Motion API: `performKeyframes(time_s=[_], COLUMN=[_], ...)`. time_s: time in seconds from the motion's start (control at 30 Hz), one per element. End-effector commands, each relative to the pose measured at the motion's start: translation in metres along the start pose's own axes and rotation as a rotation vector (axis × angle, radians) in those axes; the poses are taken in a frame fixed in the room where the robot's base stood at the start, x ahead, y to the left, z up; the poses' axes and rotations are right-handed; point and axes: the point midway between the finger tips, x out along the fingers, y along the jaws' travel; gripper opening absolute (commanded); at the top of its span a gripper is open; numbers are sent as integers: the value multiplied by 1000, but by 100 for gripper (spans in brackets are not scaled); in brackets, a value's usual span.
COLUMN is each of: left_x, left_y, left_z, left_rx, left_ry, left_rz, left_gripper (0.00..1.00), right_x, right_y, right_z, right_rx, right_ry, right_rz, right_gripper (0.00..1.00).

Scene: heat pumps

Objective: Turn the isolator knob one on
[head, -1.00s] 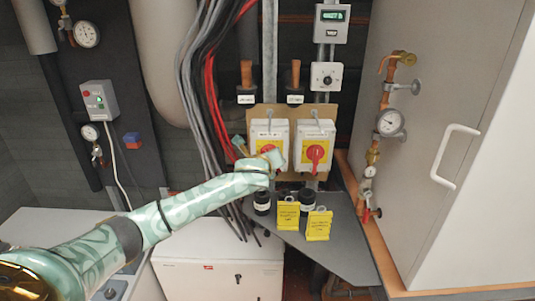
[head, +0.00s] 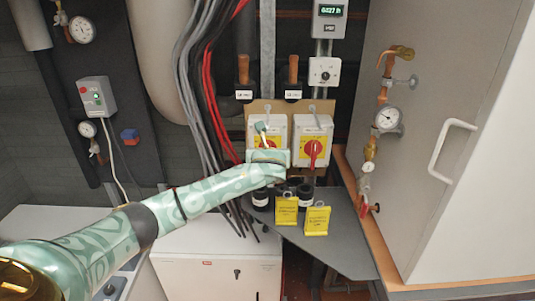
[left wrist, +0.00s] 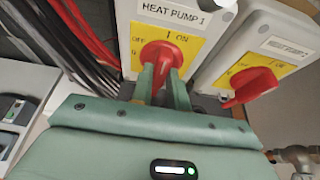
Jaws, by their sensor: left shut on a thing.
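The heat pump 1 isolator (head: 254,124) is a white box with a yellow plate, left of its twin on the wall board. Its red knob (left wrist: 166,54) shows in the left wrist view, with OFF at left and I ON at upper right. My left gripper (head: 263,138) is at this isolator and covers most of its knob in the head view. In the left wrist view the left gripper's fingers (left wrist: 160,76) are shut on the knob, one on each side. Which mark the knob points to is hard to tell. My right gripper is not in view.
The heat pump 2 isolator (head: 313,127) with its own red knob (head: 314,149) is close on the right. Grey and red cables (head: 205,100) hang on the left. Yellow tags (head: 317,220) and black cylinders stand on a grey shelf (head: 340,242) below.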

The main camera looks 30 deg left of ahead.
Motion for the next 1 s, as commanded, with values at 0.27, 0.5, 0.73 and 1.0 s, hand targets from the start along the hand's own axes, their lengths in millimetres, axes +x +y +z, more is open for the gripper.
performKeyframes(time_s=[0.27, 0.5, 0.73, 1.0], left_x=[0, 0, -2, -48], left_y=[0, 0, 0, -1], left_z=[-1, 0, 0, -2], left_rx=[5, 4, 2, 2], left_ry=[0, 0, 0, 0], left_rz=[3, 2, 1, -5], left_gripper=[0, 38, 38, 38], right_x=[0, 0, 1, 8], right_y=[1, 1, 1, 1], right_z=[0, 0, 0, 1], right_rx=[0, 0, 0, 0], right_ry=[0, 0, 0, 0], right_rz=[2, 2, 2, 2], right_gripper=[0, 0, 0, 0])
